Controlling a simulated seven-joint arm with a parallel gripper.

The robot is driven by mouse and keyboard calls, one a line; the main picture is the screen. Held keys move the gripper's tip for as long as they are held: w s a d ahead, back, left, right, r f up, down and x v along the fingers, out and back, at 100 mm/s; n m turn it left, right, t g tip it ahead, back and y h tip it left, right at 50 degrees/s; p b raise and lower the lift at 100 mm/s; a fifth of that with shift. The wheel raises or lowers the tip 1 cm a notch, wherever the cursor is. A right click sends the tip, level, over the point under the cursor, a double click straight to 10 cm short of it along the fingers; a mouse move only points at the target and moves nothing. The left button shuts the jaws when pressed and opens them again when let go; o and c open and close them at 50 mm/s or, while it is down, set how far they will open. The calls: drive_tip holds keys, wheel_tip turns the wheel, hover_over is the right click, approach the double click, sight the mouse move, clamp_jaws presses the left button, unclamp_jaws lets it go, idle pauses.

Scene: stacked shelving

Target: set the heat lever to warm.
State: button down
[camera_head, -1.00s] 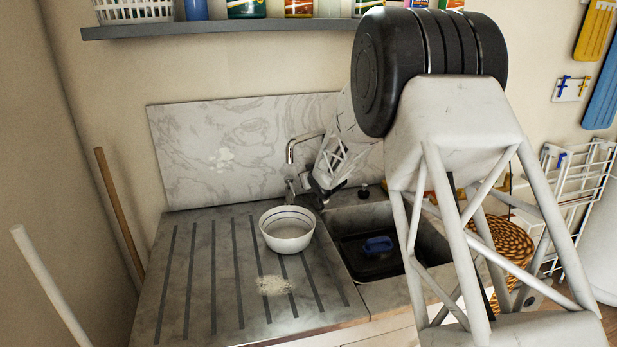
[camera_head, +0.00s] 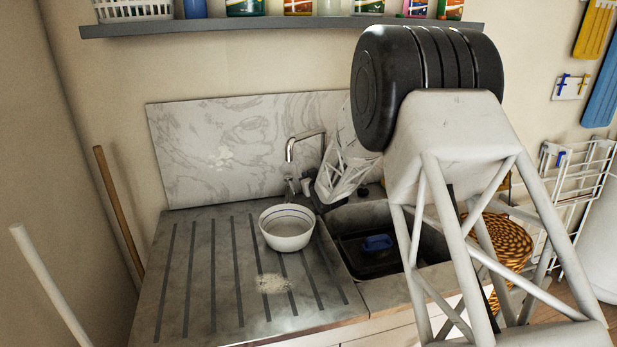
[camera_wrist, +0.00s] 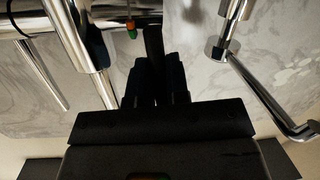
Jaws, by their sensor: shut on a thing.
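The chrome tap (camera_head: 291,150) stands behind the sink against the marbled splashback. My gripper (camera_head: 308,187) is down at the base of the tap, small and partly hidden by my arm. In the wrist view, its dark fingers (camera_wrist: 155,48) are close together among chrome pipes. A small red and green marker (camera_wrist: 131,28) is just left of the fingertips. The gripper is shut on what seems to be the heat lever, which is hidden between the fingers. The lever's setting cannot be read. A chrome tap part (camera_wrist: 235,25) is to the right of the fingers.
A white bowl (camera_head: 287,241) stands on the grooved draining board (camera_head: 225,285), left of the sink (camera_head: 432,250). A blue object (camera_head: 377,243) lies in the sink. A shelf (camera_head: 290,27) with bottles runs above. A wicker basket (camera_head: 508,240) is at the right.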

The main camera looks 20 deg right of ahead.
drive_tip(key=c, duration=1.1)
unclamp_jaws()
drive_tip(key=shift+s, duration=0.2)
drive_tip(key=s+r, duration=0.1)
drive_tip(key=s, duration=0.6)
drive_tip(key=shift+s+d, duration=0.2)
drive_tip(key=shift+d, duration=0.15)
